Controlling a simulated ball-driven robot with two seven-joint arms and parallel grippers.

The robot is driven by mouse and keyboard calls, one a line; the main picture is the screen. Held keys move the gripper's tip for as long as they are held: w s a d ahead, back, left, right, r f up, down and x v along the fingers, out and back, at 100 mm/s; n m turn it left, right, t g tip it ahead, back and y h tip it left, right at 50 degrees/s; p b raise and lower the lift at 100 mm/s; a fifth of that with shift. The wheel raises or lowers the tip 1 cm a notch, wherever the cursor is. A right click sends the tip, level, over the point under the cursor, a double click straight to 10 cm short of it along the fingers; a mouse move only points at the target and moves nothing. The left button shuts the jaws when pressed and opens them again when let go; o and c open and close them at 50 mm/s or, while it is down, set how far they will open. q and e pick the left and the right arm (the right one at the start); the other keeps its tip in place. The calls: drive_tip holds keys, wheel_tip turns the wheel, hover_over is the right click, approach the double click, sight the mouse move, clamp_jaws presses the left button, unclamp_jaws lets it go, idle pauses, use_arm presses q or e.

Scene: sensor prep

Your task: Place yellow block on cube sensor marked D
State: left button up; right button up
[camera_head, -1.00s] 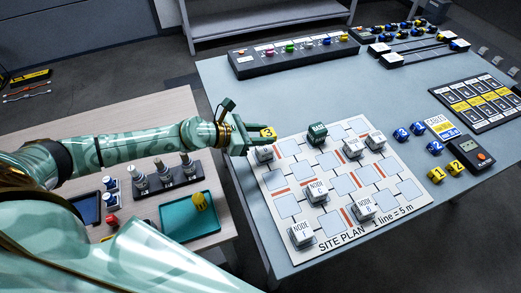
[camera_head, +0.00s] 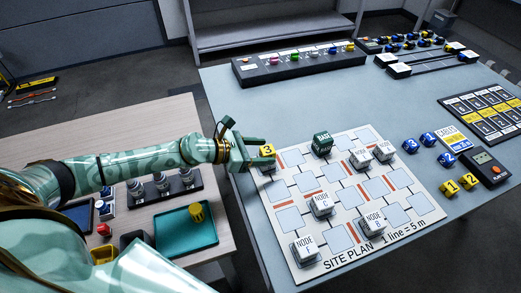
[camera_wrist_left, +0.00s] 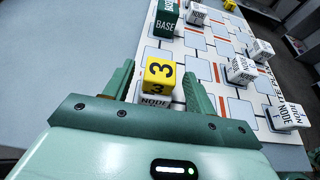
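The yellow block marked 3 (camera_head: 267,150) sits on top of a white node cube (camera_head: 267,168) at the left back corner of the site plan. In the left wrist view the yellow block (camera_wrist_left: 159,73) stands upright over the cube (camera_wrist_left: 155,102), whose top reads NODE; its letter is hidden. My left gripper (camera_head: 262,152) is around the block. In the left wrist view, my left gripper's fingers (camera_wrist_left: 158,80) stand apart with a gap on each side of the block, so it looks open. My right gripper is not in view.
The green BASE block (camera_head: 322,143) stands close to the right. Node cubes C (camera_head: 321,204), F (camera_head: 305,248) and B (camera_head: 373,222) stand on the site plan (camera_head: 411,187). A teal tray (camera_head: 178,240) with a yellow piece is on the side table.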

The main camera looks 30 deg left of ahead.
use_arm(q)
drive_tip(key=shift+r, duration=0.15)
drive_tip(key=shift+r+p, duration=0.35)
drive_tip(key=v, duration=1.2)
drive_tip(key=shift+f, duration=0.2)
